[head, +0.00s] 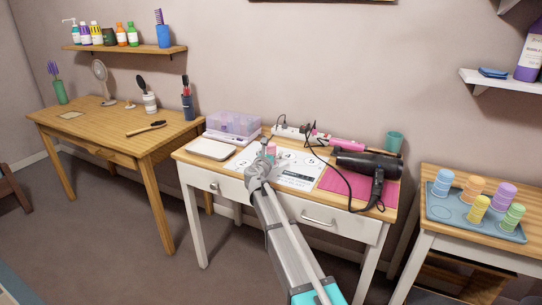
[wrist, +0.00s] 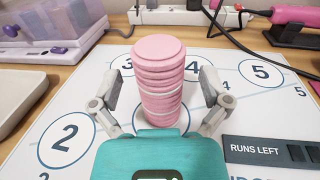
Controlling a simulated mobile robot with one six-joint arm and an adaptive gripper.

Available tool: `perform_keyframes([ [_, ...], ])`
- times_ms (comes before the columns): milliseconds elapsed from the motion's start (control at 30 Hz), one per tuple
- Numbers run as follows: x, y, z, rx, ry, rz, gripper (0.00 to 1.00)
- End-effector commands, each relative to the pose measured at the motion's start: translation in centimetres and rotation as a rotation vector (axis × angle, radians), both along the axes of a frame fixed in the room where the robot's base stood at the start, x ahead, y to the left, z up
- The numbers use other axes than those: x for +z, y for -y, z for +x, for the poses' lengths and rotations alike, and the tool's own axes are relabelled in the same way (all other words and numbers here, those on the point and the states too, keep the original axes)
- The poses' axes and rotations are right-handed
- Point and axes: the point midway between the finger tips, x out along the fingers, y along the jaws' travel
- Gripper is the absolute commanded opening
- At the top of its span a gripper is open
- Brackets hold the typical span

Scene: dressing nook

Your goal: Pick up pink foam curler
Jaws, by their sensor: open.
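The pink foam curler (wrist: 161,75) is a ribbed pink cylinder, standing upright on a white mat (wrist: 90,110) with numbered circles. In the head view the curler (head: 271,150) is small and partly hidden by my gripper. My gripper (wrist: 160,90) is open, with one finger to the left and one to the right of the curler. I see a gap between the curler and each finger. In the head view my gripper (head: 262,163) is low over the mat on the middle table.
A black hair dryer (head: 367,163) lies on a pink mat (head: 340,180) to the right. A lilac organizer (head: 233,123), a pale tray (head: 211,148) and a power strip (head: 290,131) are around the mat. A blue tray (head: 440,213) with several coloured curlers is far right.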

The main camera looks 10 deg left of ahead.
Motion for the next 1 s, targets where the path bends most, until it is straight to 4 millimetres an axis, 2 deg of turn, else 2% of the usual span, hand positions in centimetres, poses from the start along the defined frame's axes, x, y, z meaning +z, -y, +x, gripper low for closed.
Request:
perform_keyframes([
  [633, -0.01, -0.05, 0.32, 0.002, 0.000, 0.000, 0.95],
  [1000, -0.01, -0.04, 0.32, 0.002, 0.000, 0.000, 0.26],
])
